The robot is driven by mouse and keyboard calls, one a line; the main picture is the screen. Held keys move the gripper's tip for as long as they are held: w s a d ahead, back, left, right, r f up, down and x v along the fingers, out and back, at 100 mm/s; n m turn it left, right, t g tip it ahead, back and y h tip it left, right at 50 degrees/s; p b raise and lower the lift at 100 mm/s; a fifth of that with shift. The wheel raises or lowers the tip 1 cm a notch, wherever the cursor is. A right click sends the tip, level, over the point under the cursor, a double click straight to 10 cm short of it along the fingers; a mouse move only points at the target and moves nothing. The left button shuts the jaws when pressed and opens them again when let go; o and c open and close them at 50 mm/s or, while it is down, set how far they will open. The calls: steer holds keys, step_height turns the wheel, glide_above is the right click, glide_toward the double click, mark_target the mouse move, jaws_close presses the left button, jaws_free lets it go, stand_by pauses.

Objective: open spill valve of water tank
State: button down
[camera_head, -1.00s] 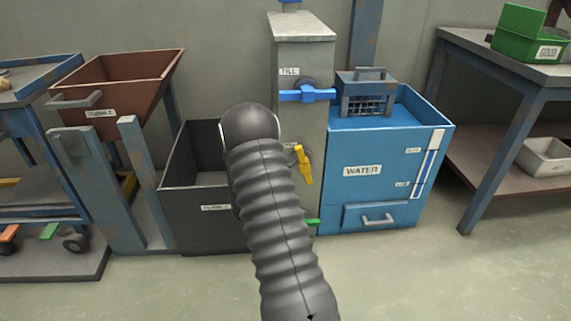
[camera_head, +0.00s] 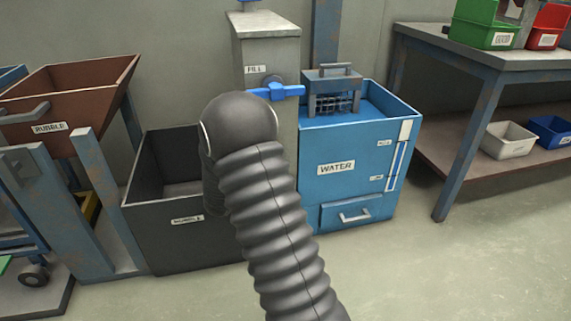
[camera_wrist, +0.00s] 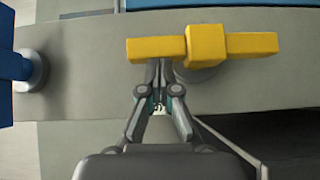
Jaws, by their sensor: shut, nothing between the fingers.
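The blue water tank (camera_head: 318,185), labelled WATER, stands right of a grey post (camera_head: 265,48). My arm hides the yellow handle and gripper in the head view.
A dark rubble bin (camera_head: 150,220) stands left of the post, with a brown tilted hopper (camera_head: 90,85) beyond it. The blue fill handle also shows at the wrist view's left edge (camera_wrist: 12,68). A workbench (camera_head: 430,45) stands at right. Floor in front of the tank is clear.

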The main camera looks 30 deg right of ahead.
stand_by(0.4)
steer(key=w+a+b+v, duration=0.1)
steer(key=w+b+v, duration=0.1)
steer(key=v, duration=1.1)
steer(key=shift+w, duration=0.3)
steer(key=shift+a+f, duration=0.1)
